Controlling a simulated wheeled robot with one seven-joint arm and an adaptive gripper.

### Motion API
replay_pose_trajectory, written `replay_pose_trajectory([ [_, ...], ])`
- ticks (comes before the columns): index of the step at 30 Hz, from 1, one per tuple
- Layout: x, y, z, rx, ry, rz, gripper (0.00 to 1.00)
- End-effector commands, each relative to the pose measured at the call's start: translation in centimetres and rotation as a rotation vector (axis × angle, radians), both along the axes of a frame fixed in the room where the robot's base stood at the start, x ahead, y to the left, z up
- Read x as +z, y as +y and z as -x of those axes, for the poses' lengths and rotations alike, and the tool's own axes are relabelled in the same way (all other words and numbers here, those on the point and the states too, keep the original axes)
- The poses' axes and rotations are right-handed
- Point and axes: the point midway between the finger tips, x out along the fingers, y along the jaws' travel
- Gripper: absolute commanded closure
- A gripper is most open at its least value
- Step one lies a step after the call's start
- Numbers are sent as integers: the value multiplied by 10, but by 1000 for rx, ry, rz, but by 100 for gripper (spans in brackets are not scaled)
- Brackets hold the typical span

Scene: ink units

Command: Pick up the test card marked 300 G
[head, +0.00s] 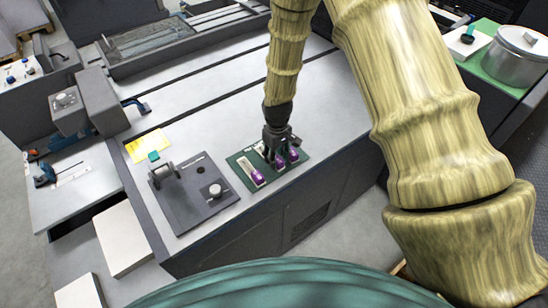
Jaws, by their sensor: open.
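A green mat (244,184) lies on the grey bench top near its front edge. Small pale cards with purple parts stand in a row on it. The left card (250,168) is in plain view; the others (292,153) are partly hidden by my gripper. Their markings are too small to read, so I cannot tell which is 300 G. My gripper (275,156) points down over the middle and right of the row, close to the cards. It is open. I cannot tell whether its fingers touch a card.
A dark plate with a knob (216,191) and a bracket lies just left of the mat. A yellow sheet (148,146) lies behind it. White blocks (123,238) stand at the lower left. A metal pot (516,56) stands at the upper right.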

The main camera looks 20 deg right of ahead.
Motion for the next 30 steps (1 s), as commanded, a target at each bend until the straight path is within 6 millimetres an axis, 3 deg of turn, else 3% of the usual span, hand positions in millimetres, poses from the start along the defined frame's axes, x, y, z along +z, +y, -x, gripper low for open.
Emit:
replay_pose_trajectory([
  [6, -15, 0, 0, 1, 0, 0, 59],
  [16, -20, 0, 0, 0, -1, 1, 59],
  [23, -20, 0, 0, 0, 0, 0, 97],
  [30, -20, 0, 0, 0, 0, 0, 97],
])
